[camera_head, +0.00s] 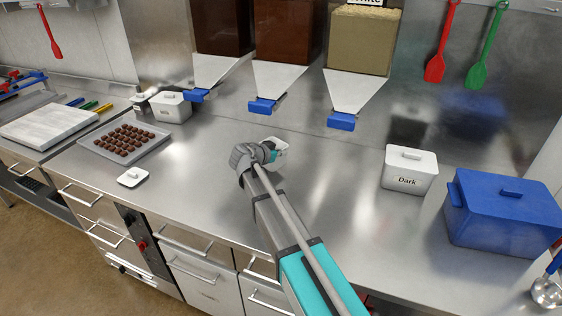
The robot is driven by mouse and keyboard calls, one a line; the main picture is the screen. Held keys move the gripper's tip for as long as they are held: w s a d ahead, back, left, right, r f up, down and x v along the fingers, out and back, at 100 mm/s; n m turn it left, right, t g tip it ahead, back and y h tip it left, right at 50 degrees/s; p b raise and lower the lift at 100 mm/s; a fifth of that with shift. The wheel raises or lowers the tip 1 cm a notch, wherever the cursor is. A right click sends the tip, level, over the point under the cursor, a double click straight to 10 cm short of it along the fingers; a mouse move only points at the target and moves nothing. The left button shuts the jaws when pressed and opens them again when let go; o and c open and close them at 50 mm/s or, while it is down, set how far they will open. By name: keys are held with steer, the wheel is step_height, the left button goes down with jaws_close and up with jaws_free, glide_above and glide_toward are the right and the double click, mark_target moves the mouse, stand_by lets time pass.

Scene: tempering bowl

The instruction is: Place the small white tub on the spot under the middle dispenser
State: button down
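The small white tub (282,146) is on the steel counter near its centre, partly hidden behind my gripper (268,152). My gripper is right at the tub's left side. Its fingers are too small and covered to tell whether they are open or closed on the tub. The middle dispenser (279,75) hangs on the back wall, with a pale chute and a blue outlet (262,106). The tub is in front of this outlet and slightly right of it in the picture. No marking of the spot is visible.
Other dispensers flank it, with blue outlets at left (197,95) and right (341,121). A "Dark" tub (408,172) and a blue box (502,212) stand at right. A chocolate tray (87,150), a white lid (133,176) and a lidded tub (171,106) are at left. The counter's middle right is clear.

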mark_target(281, 160)
steer(key=shift+w+f+b, duration=0.1)
steer(key=shift+f+b, duration=1.25)
steer(key=shift+f, duration=0.25)
steer(key=shift+f, duration=0.15)
steer(key=c, duration=0.8)
jaws_free()
steer(key=shift+r, duration=0.2)
steer(key=shift+a+r, duration=0.1)
steer(key=p+v, duration=0.4)
steer(key=v, duration=0.8)
steer(key=shift+p, duration=0.35)
